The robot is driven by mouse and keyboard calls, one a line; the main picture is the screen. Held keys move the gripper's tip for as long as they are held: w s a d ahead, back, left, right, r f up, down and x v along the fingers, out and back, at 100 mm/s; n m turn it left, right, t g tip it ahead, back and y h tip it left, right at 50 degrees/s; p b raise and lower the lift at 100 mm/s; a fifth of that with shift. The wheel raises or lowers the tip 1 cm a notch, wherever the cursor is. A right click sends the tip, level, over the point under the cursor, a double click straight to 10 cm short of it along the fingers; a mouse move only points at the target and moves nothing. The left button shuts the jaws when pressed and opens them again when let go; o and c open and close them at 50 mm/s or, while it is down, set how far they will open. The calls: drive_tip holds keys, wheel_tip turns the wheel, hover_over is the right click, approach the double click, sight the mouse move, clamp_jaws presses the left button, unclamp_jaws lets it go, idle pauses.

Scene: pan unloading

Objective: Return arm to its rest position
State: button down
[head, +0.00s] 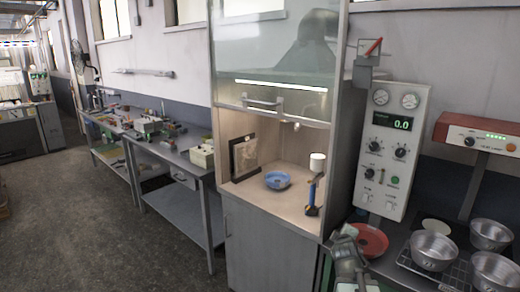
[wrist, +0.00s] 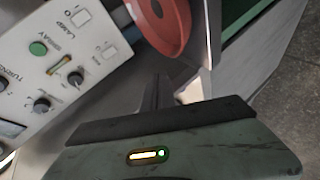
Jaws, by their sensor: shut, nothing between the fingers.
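My gripper (head: 346,236) is at the bottom of the head view, in front of the bench and just left of the orange-red pan (head: 370,241). In the wrist view my gripper (wrist: 168,84) is shut with nothing held. The red pan (wrist: 160,20) shows there beyond the fingertips, apart from them and cut off by the top edge. A blue pan (head: 278,180) sits on the floor of the fume hood, well away from my gripper.
A control panel (head: 390,150) stands behind the red pan; its knobs also show in the wrist view. Several metal pans, one being this pan (head: 433,250), stand at right. The hood (head: 270,245) stands left of my arm. Open floor (head: 90,235) lies far left.

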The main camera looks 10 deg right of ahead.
drive_tip(key=s+a+f+m+g+y, duration=0.1)
drive_tip(key=s+a+f+g, duration=0.15)
drive_tip(key=a, duration=0.45)
drive_tip(key=s+a+f+m+g+y, duration=0.1)
drive_tip(key=a+f+y, duration=0.1)
drive_tip(key=a+f, duration=0.3)
drive_tip(key=s+a+f+m+g+y, duration=0.1)
drive_tip(key=s+a+f+g, duration=0.15)
drive_tip(key=a, duration=0.55)
drive_tip(key=s+a+f+m+g, duration=0.1)
drive_tip(key=s+f+m+g, duration=0.1)
drive_tip(key=s, duration=0.4)
drive_tip(key=s+a+f+m+g+y, duration=0.1)
drive_tip(key=s+f+m+g, duration=0.1)
drive_tip(key=s+m+g, duration=0.2)
drive_tip(key=s, duration=0.2)
drive_tip(key=shift+s+a, duration=0.3)
drive_tip(key=shift+a, duration=0.05)
drive_tip(key=c, duration=1.5)
unclamp_jaws()
drive_tip(key=shift+w+d, duration=0.1)
drive_tip(key=shift+d, duration=0.1)
